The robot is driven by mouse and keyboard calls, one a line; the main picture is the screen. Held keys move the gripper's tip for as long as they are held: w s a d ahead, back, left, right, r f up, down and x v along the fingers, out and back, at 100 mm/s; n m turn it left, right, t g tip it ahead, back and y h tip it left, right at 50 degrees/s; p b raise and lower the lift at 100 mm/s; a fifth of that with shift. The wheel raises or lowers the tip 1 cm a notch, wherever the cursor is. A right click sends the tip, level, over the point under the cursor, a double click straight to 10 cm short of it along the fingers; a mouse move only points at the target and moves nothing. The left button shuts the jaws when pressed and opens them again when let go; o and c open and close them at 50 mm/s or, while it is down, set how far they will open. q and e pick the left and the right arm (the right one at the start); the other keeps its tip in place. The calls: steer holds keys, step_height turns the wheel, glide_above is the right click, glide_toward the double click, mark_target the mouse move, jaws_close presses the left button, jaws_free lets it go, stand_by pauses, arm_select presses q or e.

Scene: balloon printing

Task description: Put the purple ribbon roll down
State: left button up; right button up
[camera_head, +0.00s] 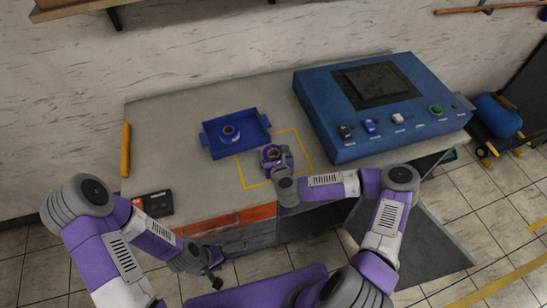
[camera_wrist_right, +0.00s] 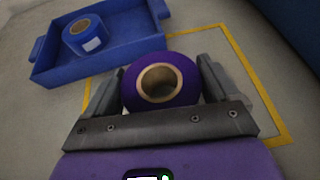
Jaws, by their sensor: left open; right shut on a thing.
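The purple ribbon roll (camera_wrist_right: 186,87) is between the fingers of my right gripper (camera_wrist_right: 160,88), which is shut on it. In the right wrist view its cardboard core faces the camera. In the head view the roll (camera_head: 272,154) is small and partly covered by my right gripper (camera_head: 274,158), over the yellow-outlined square (camera_head: 243,186) on the table. Whether the roll touches the table cannot be told. My left gripper (camera_head: 216,284) is open and empty, low in front of the table's drawers.
A blue tray (camera_head: 211,145) left of the yellow square holds a blue ribbon roll (camera_head: 230,132). A blue machine (camera_head: 345,145) with buttons and a dark screen stands at the right. A yellow-orange bar (camera_head: 126,150) and a dark box (camera_head: 157,203) lie at the left. The table's back left is clear.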

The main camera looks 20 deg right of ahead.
steer(key=shift+f, duration=0.95)
steer(key=shift+f+b, duration=0.25)
steer(key=shift+b, duration=0.05)
steer(key=o, duration=0.8)
steer(key=shift+r, duration=0.15)
